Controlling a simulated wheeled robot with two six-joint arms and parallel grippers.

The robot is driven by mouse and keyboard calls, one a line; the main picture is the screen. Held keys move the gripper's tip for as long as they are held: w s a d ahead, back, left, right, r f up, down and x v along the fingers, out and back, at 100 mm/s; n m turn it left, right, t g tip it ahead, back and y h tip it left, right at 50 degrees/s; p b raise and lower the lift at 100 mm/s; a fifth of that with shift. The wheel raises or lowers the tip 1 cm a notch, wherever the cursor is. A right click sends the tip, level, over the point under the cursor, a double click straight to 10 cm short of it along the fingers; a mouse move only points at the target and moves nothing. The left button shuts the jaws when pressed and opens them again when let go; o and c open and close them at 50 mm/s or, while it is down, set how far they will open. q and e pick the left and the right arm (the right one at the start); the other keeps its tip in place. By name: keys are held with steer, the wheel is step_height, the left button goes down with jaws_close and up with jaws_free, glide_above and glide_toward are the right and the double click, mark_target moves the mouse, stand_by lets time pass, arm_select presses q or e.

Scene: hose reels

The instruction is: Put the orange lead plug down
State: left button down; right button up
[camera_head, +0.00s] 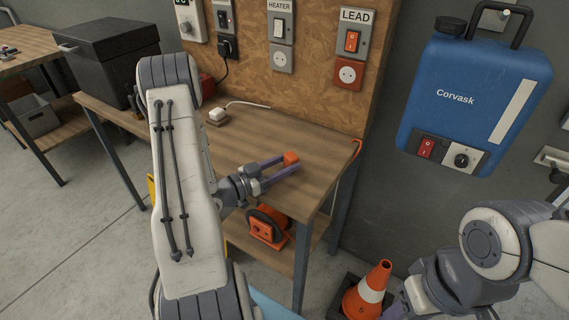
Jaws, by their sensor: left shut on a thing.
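The orange lead plug (291,158) is between the fingertips of my left gripper (283,167), which is shut on it. The plug is over the right part of the wooden workbench (250,140); I cannot tell whether it touches the top. On the board behind, a LEAD panel (353,36) has a red switch, with an orange socket (347,74) below it. My right arm is at the lower right. Its gripper (392,312) is cut by the bottom edge, so its jaws cannot be judged.
A white plug (217,114) with a cable lies at the back of the bench. An orange hose reel (268,224) sits on the lower shelf. A traffic cone (368,291) stands on the floor, and a blue Corvask unit (470,95) is on the right. The bench top around my left gripper is mostly clear.

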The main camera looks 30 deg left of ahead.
arm_select(q)
steer(key=shift+f+b, duration=0.45)
steer(key=shift+f, duration=0.15)
steer(key=shift+c, duration=1.7)
jaws_free()
steer(key=shift+r+p, duration=0.5)
steer(key=shift+r, duration=0.05)
steer(key=b+v, duration=0.1)
steer(key=v, duration=1.1)
